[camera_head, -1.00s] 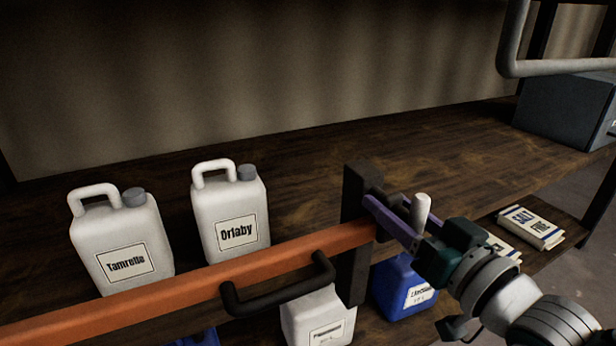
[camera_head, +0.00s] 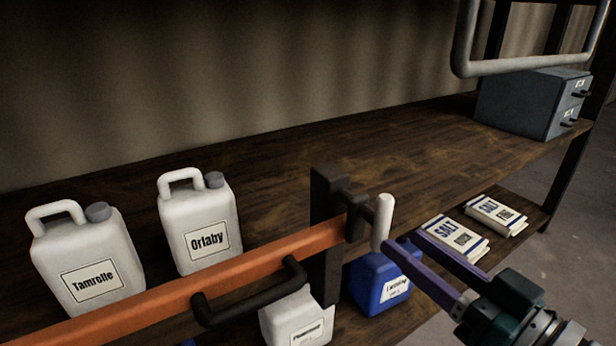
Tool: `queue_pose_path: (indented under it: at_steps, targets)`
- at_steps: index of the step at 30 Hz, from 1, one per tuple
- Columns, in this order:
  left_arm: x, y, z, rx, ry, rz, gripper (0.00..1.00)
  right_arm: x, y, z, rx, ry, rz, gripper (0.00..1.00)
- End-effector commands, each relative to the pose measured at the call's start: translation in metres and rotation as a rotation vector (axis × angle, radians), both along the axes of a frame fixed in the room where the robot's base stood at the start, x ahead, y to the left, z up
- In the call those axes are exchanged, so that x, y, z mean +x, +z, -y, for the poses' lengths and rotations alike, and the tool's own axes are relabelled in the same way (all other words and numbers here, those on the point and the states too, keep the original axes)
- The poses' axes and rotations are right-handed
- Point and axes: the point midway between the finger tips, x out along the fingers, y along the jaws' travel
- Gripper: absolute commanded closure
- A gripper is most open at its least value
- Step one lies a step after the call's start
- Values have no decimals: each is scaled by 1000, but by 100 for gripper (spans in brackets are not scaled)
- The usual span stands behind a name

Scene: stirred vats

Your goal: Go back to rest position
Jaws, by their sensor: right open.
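My right gripper (camera_head: 418,252) reaches in from the lower right with its purple fingers pointing up and left. It is open, and nothing shows held in it. Its fingertips are just right of a white upright handle (camera_head: 381,222) at the end of the orange bar (camera_head: 250,262), with a small gap between them. My left gripper is not in view.
White jugs labelled Tamrelle (camera_head: 88,262) and Orlaby (camera_head: 200,225) stand on the wooden shelf (camera_head: 420,140). Below are a blue jug (camera_head: 380,283), a smaller white jug (camera_head: 296,318) and salt packets (camera_head: 497,215). A grey drawer box (camera_head: 530,103) stands at the right.

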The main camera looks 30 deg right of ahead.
Motion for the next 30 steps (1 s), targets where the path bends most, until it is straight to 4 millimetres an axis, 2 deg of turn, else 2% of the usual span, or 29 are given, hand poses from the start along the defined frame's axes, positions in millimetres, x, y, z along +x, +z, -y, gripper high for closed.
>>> queue_pose_path:
  at_steps: [13,17,21,26,30]
  targets:
    - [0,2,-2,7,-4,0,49,1,0,-2,-5,0,-20,48]
    - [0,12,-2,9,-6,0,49,5,0,-14,-31,3,-124,48]
    - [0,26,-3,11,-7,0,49,3,-1,-33,-87,15,-319,48]
    - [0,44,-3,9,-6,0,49,-19,4,-55,-175,48,-589,48]
    - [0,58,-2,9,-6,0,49,-53,15,-68,-251,89,-821,48]
